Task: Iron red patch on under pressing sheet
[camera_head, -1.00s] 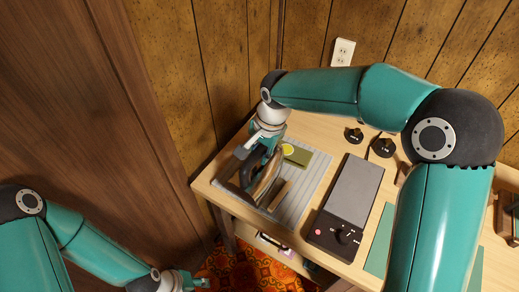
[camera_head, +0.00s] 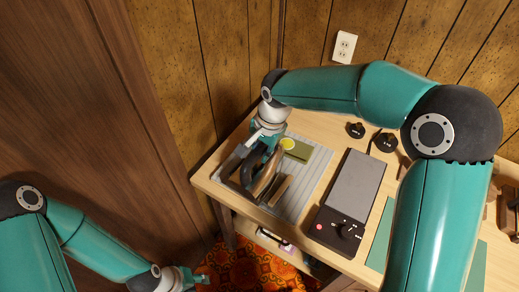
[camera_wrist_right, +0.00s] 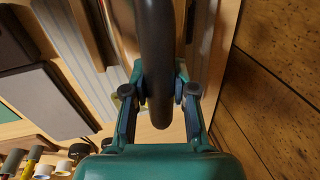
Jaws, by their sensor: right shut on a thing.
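The iron, with a dark curved handle (camera_head: 248,166), stands at the left part of the grey striped pressing mat (camera_head: 314,186). My right gripper (camera_head: 264,150) is shut on the handle. In the right wrist view the handle (camera_wrist_right: 156,45) runs between the fingers of the gripper (camera_wrist_right: 157,96). I cannot tell whether the iron's sole touches the mat. I can make out neither a red patch nor a pressing sheet; the iron and gripper hide part of the mat. My left gripper (camera_head: 190,280) is low at the left, away from the table; its fingers are too small to judge.
An olive piece with a yellow round patch (camera_head: 288,144) lies at the mat's back. A tan bar (camera_head: 276,191) lies right of the iron. A grey and black control box (camera_head: 350,195) stands right of the mat. Black round items (camera_head: 386,143) sit behind it.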

